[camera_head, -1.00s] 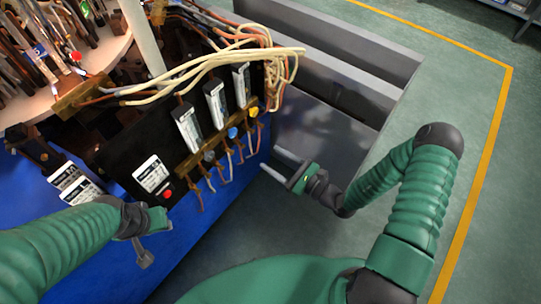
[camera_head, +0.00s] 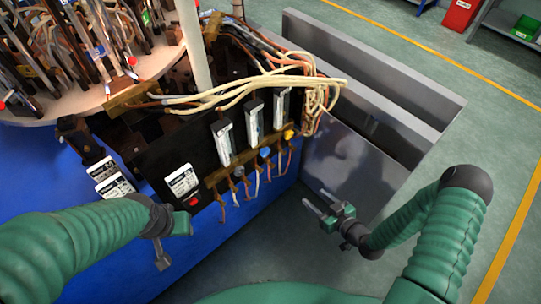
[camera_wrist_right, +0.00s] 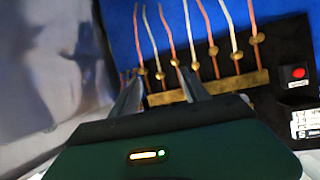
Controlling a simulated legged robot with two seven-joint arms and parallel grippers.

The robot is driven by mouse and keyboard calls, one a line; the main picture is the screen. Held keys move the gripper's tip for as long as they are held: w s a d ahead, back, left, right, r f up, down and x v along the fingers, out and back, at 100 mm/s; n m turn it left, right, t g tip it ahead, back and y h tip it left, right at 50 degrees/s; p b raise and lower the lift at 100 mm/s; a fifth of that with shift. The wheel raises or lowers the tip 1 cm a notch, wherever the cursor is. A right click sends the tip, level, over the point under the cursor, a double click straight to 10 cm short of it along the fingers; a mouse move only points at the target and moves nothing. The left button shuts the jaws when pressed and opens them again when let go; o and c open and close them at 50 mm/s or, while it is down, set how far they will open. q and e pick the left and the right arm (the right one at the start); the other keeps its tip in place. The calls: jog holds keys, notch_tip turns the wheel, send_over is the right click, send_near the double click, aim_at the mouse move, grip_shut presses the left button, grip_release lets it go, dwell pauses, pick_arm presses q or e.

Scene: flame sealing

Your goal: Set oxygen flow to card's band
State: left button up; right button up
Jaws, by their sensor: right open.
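Three clear upright flowmeter tubes, left (camera_head: 222,143), middle (camera_head: 254,121) and right (camera_head: 281,108), stand on the black panel. Below them are a grey knob (camera_head: 239,171), a blue knob (camera_head: 265,152) and a yellow knob (camera_head: 288,134). White printed cards (camera_head: 181,180) are on the panel's left; their print is too small to read. My right gripper (camera_head: 314,199) is open and empty, lower right of the knobs and apart from them. In the wrist view its spread fingers (camera_wrist_right: 160,78) point toward the brass fittings. My left gripper (camera_head: 163,252) hangs in front of the blue cabinet, its jaw gap unclear.
A red button (camera_head: 194,201) is beside the card. Pale hoses (camera_head: 240,90) loop over the tubes, and thin tubes hang below the brass rail (camera_head: 217,178). A round table (camera_head: 150,65) crowded with rods is at upper left. A grey metal bin (camera_head: 400,140) stands at right.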

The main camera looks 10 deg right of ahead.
aim_at(267, 154)
jog(key=a+r+n+t+y, duration=0.25)
jog(key=a+r+y, duration=0.25)
jog(key=r, duration=0.5)
jog(key=x, duration=1.6)
jog(key=shift+a+f+b, duration=0.15)
jog(key=shift+f+b, duration=0.1)
jog(key=shift+b, duration=0.1)
grip_shut()
